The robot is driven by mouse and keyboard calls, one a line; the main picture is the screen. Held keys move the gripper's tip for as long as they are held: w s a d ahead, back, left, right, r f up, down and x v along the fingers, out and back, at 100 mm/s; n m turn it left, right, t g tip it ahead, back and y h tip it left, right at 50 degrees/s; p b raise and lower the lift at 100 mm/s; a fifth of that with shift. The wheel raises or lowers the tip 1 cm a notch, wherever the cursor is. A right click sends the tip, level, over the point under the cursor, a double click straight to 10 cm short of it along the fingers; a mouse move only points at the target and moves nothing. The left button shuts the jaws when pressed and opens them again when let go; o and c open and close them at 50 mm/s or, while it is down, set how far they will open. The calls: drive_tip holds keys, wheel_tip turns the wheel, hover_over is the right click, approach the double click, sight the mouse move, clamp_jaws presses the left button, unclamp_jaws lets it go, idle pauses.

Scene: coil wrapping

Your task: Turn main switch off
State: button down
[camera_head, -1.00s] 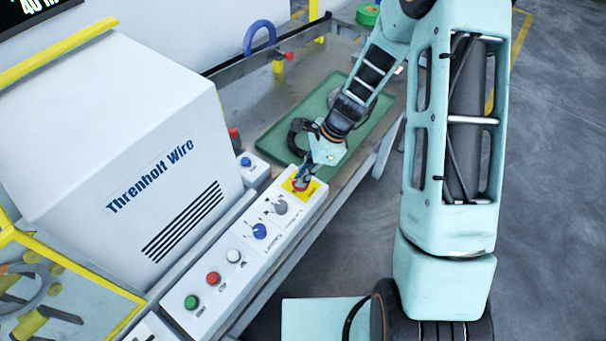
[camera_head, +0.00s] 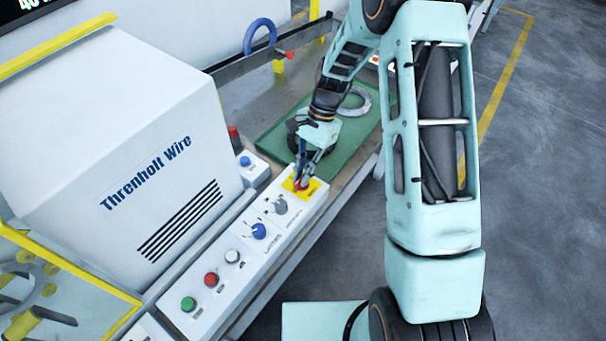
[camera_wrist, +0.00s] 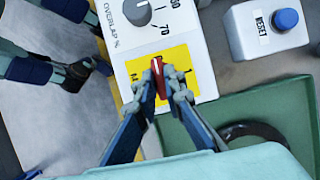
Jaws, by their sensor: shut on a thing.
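The main switch is a red rotary handle (camera_wrist: 157,75) with a white line, on a yellow plate (camera_wrist: 178,62) at the end of the white control panel. In the head view, the red handle (camera_head: 302,185) shows only partly below my fingertips. My gripper (camera_wrist: 158,88) is shut on the handle, with one finger on each side of it. In the head view, my gripper (camera_head: 303,176) comes down to the switch from above. The plate's lettering is too small or covered to read fully.
A green tray (camera_head: 270,141) holding a grey ring (camera_head: 357,103) lies behind.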

drive_tip(key=shift+n, duration=0.3)
drive_tip(key=c, duration=2)
unclamp_jaws()
drive_tip(key=v, duration=1.2)
drive_tip(key=shift+a, duration=0.15)
